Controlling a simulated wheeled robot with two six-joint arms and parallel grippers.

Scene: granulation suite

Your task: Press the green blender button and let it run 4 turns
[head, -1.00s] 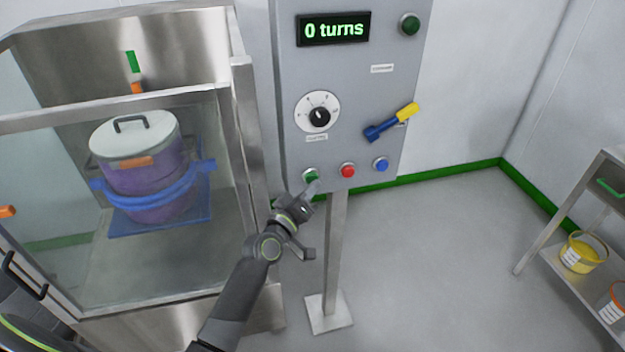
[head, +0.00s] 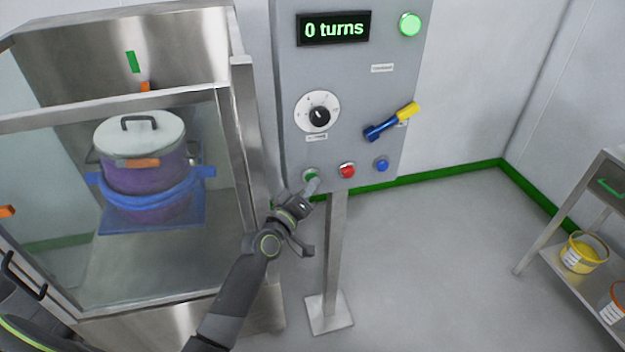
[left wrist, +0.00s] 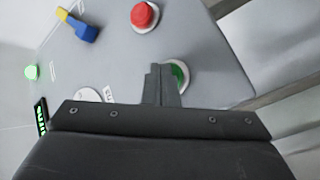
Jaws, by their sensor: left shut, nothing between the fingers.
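The green button (head: 311,175) is at the lower left of the grey control panel (head: 360,80). My left gripper (head: 314,186) is shut and empty, its fingertips at the green button. In the left wrist view the shut fingers (left wrist: 162,86) cover part of the green button (left wrist: 180,75); I cannot tell if they still touch it. The display (head: 334,29) reads "0 turns". The round green lamp (head: 410,24) at the panel's top right is lit. The blender drum (head: 145,165), purple with a white lid, sits in a blue cradle behind the clear guard. My right gripper is not in view.
A red button (head: 347,170) and a blue button (head: 381,164) sit right of the green one. Above them are a dial (head: 318,112) and a blue-and-yellow switch handle (head: 392,122). A metal shelf with a yellow bucket (head: 583,252) stands at the right.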

